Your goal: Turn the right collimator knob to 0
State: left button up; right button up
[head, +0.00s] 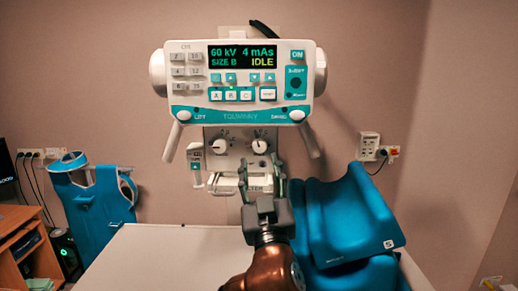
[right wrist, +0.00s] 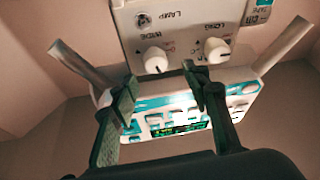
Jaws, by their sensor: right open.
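The right collimator knob (head: 259,146) is a round white dial on the lower panel of the x-ray head. In the right wrist view, where the panel appears upside down, this knob (right wrist: 155,59) is by the "WIDE" label. Its exact pointer reading is too small to tell. The left collimator knob (head: 219,146) is beside it and also shows in the wrist view (right wrist: 217,50). My right gripper (head: 261,172) is open and empty just below the right knob. In the wrist view its fingers (right wrist: 157,88) stand either side of that knob's line, apart from it.
The control console (head: 237,110) above has a lit display reading 60 kV, 4 mAs, SIZE B, IDLE. Slanted handles (head: 174,142) flank the panel. A pale table (head: 165,258) lies below; a blue padded support (head: 348,220) stands right of my arm. A blue apron (head: 100,205) hangs at left.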

aim_at(259, 148)
jog(key=x, duration=0.5)
jog(key=shift+w+d, duration=0.15)
jog(key=shift+d, duration=0.25)
jog(key=shift+w+r, duration=0.15)
jog(key=shift+w, duration=0.05)
jog(key=shift+w+a, duration=0.1)
jog(key=shift+w, duration=0.1)
jog(key=c, duration=1.1)
pick_arm(q)
jog(key=shift+s, duration=0.6)
pick_arm(e)
jog(key=shift+r, duration=0.1)
